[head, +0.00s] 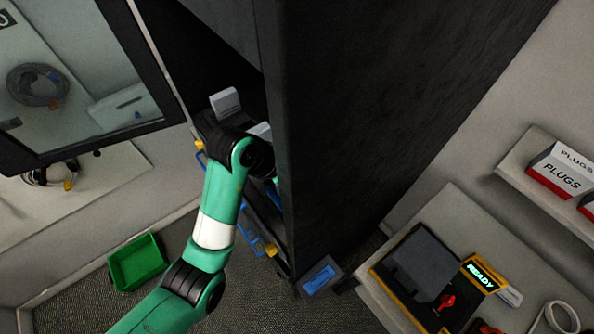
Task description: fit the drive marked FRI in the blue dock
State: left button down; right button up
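No drive with a readable FRI mark shows. A pale box (225,102) with unreadable small print stands inside the open dark cabinet (370,110), and part of another pale piece (262,130) shows beside it. I cannot tell whether either is a drive. A grey unit with a blue face (320,278) is low by the cabinet's front corner; I cannot tell whether it is the blue dock. My green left arm reaches up into the cabinet opening. Its gripper is hidden behind the wrist and the cabinet's side. My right gripper is out of view.
The glazed cabinet door (80,90) stands open at the left. Blue cables with yellow plugs (271,250) hang at the opening. A green bin (137,262) is on the floor. At right, a bench holds a black-and-yellow device (418,275) and a lit READY display (481,276).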

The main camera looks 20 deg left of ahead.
pick_arm(q)
jog(key=shift+f+b, duration=0.4)
dwell(0.3)
jog(key=shift+c, duration=2.2)
grip_release()
jog(key=shift+o, duration=0.3)
jog(key=o, duration=0.4)
notch_tip(320, 180, up, 7)
jog(key=p, duration=0.7)
